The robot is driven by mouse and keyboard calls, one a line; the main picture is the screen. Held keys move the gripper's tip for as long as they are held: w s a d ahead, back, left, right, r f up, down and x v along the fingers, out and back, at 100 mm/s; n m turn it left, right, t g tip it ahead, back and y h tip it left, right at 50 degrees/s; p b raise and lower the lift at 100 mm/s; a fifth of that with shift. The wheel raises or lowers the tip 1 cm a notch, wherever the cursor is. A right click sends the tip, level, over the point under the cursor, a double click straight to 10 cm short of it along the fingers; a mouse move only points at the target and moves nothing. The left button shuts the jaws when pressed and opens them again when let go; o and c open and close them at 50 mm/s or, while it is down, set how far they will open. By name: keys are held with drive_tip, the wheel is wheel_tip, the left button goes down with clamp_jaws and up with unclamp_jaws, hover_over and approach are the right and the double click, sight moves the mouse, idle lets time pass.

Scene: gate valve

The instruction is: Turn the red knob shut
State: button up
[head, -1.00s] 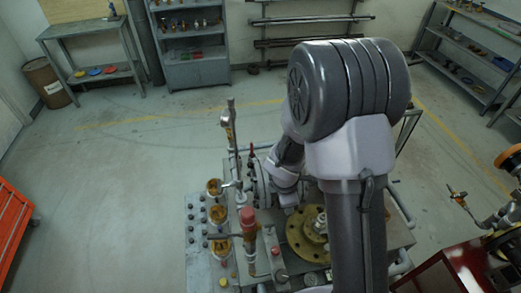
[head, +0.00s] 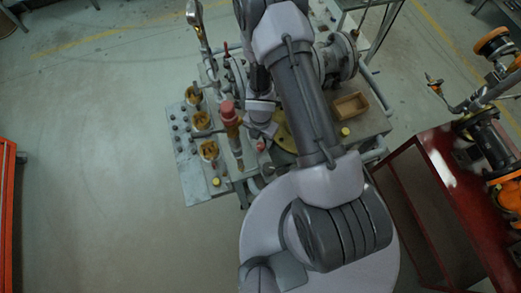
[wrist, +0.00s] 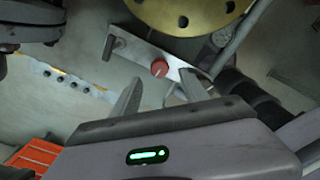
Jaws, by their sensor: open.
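The red knob (wrist: 159,68) is small and round with a pale mark, and sits on a narrow grey plate (wrist: 136,50) in the wrist view. My gripper (wrist: 163,80) is open. Its two fingers are spread to the left and right of the knob in the picture, with nothing held between them. I cannot tell how far the fingertips are from the knob. In the head view a small red knob (head: 261,144) shows beside my arm, which hides part of the bench there; my fingers cannot be made out in that view.
A taller red-capped valve (head: 228,113) stands left of the knob, near several brass cups (head: 201,121). A yellow flange (wrist: 190,12) lies beyond the plate. A wooden tray (head: 350,106) sits on the right of the bench. A red cart (head: 405,180) stands right; open floor lies left.

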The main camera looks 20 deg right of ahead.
sight(260, 145)
wheel_tip(260, 145, down, 6)
drive_tip(key=b, duration=0.4)
drive_tip(key=shift+r, duration=0.35)
clamp_jaws()
